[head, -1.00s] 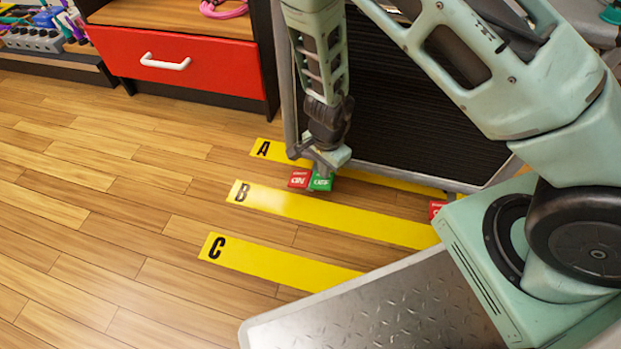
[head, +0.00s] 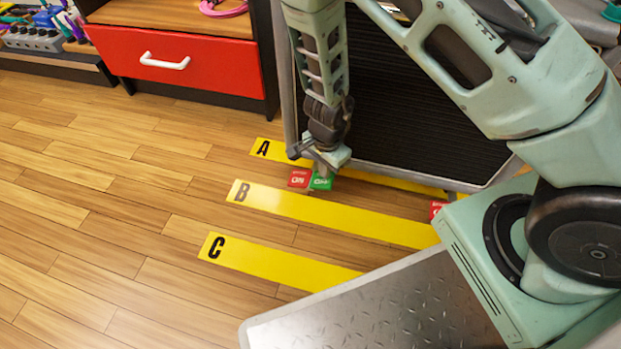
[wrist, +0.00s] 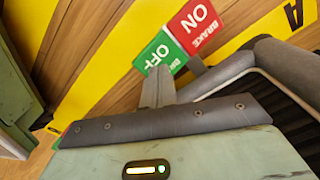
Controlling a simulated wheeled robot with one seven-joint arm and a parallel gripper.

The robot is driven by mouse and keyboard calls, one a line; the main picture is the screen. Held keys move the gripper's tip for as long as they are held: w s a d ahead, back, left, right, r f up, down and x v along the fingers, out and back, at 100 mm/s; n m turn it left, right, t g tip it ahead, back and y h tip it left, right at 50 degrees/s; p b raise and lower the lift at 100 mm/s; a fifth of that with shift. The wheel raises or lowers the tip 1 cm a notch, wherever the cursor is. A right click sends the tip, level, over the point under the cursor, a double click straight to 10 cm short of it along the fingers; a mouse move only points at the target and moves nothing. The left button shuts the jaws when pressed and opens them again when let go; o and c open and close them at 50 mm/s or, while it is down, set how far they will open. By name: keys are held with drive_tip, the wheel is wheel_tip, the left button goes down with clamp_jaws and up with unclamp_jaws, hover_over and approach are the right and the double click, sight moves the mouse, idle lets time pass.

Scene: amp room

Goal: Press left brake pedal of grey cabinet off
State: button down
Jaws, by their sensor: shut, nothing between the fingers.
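The grey cabinet (head: 410,100), with a black ribbed front and metal frame, stands behind my arm in the head view. At its lower left front is the left brake pedal, with a red ON half (head: 299,178) and a green OFF half (head: 321,182). In the wrist view the red ON half (wrist: 195,24) and green OFF half (wrist: 160,52) show larger. My gripper (head: 326,165) points down at the green half and is shut and empty. Its fingertips (wrist: 158,75) overlap the green half's edge in the wrist view; I cannot tell whether they touch it.
A second red pedal (head: 437,209) shows partly beside my base. Yellow floor strips A (head: 275,151), B (head: 320,214) and C (head: 270,263) lie on the wood floor. A red drawer unit (head: 195,68) stands at the back left. The floor at left is clear.

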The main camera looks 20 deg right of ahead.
drive_tip(key=shift+f+b, duration=1.1)
drive_tip(key=shift+f, duration=0.05)
idle(0.4)
drive_tip(key=shift+r+p, duration=3.35)
drive_tip(key=shift+r, duration=0.2)
